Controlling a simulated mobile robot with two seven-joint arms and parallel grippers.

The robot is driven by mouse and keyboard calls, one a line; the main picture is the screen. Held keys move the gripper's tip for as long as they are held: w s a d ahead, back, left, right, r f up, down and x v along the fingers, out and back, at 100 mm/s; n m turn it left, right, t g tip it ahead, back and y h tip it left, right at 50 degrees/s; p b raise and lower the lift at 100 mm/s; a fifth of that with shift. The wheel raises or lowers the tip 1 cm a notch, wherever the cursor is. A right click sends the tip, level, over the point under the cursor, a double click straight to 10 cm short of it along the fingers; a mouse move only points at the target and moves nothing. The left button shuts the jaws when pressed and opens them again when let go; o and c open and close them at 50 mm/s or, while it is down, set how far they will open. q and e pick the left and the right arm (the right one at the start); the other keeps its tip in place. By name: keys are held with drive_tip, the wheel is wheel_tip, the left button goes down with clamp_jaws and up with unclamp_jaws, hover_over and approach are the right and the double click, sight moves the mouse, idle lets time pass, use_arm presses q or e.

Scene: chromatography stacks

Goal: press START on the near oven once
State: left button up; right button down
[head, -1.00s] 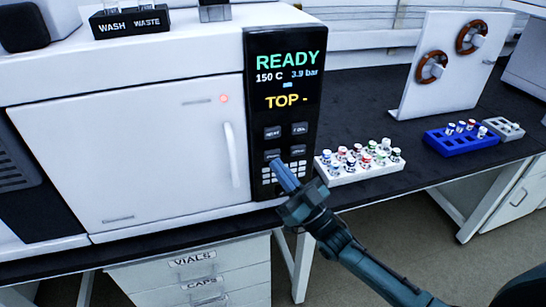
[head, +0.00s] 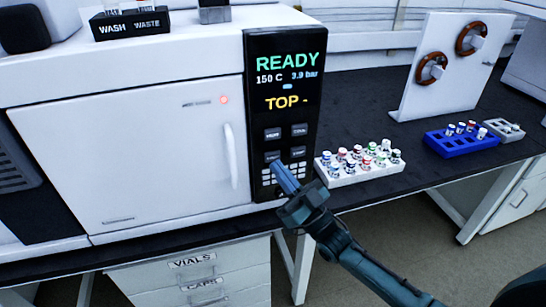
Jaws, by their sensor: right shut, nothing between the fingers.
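Below the text are two rows of dark buttons and a pale keypad; the lettering on the lower buttons is too small to read. My right gripper (head: 283,175) is shut and empty. Its fingertips are in front of the panel by the lower button row and keypad, covering part of them. I cannot tell whether they touch. My left gripper is out of view.
A white rack of capped vials (head: 358,163) stands just right of the panel. A blue rack (head: 460,140), a grey rack (head: 503,129) and a white board with two brown rings (head: 448,70) are farther right. Drawers (head: 195,275) sit below the bench.

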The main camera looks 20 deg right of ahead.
drive_tip(key=shift+w, duration=0.1)
idle(0.7)
drive_tip(key=shift+w+b, duration=0.3)
drive_tip(key=shift+w, duration=0.05)
drive_tip(key=shift+w+b, duration=0.35)
drive_tip(key=shift+w, duration=0.1)
idle(0.6)
drive_tip(key=shift+s, duration=0.15)
drive_tip(key=shift+s+p, duration=0.55)
drive_tip(key=shift+s, duration=0.2)
